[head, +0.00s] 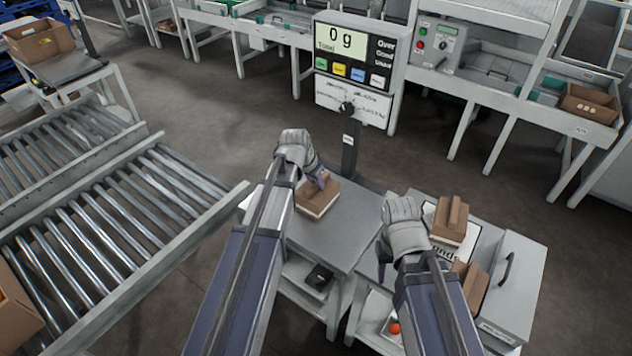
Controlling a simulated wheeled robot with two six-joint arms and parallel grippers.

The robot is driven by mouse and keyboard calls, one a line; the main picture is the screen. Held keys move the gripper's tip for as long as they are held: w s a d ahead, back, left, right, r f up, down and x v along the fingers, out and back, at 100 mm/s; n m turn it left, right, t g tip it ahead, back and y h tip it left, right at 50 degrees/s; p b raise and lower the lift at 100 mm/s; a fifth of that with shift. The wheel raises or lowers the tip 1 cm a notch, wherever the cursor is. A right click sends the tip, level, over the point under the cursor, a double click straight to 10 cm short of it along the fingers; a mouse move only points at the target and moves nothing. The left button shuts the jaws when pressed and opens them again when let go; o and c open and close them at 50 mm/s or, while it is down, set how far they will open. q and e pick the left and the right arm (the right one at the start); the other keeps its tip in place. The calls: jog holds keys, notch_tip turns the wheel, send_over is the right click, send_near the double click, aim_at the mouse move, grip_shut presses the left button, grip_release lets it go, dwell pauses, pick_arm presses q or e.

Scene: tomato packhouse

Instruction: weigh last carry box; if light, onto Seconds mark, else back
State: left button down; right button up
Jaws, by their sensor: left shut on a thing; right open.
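My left gripper (320,182) is shut on a brown carry box with a pale lower band (317,203). The box is at the grey top (345,225) below the scale display; I cannot tell whether it touches that top. The scale display (341,40) reads 0 g. My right gripper (387,262) is open and empty, left of two more carry boxes. One box with a raised middle (449,222) stands on a white marked sheet (432,215). Another box (470,283) is nearer, partly hidden by my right arm. The sheet's lettering is mostly hidden.
A grey case with a black handle (515,285) stands at the right of the right-hand stand. Roller conveyors (120,220) fill the left. A red tomato (394,328) lies on a lower shelf. Benches (470,95) line the back, with open floor before them.

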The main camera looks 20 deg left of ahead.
pick_arm(q)
jog(key=shift+f, duration=0.3)
jog(key=c, duration=0.6)
grip_release()
jog(key=shift+c, duration=0.2)
jog(key=c, duration=0.3)
jog(key=shift+r, duration=0.1)
notch_tip(320, 180, up, 7)
jog(key=p, duration=0.6)
jog(key=shift+p, duration=0.3)
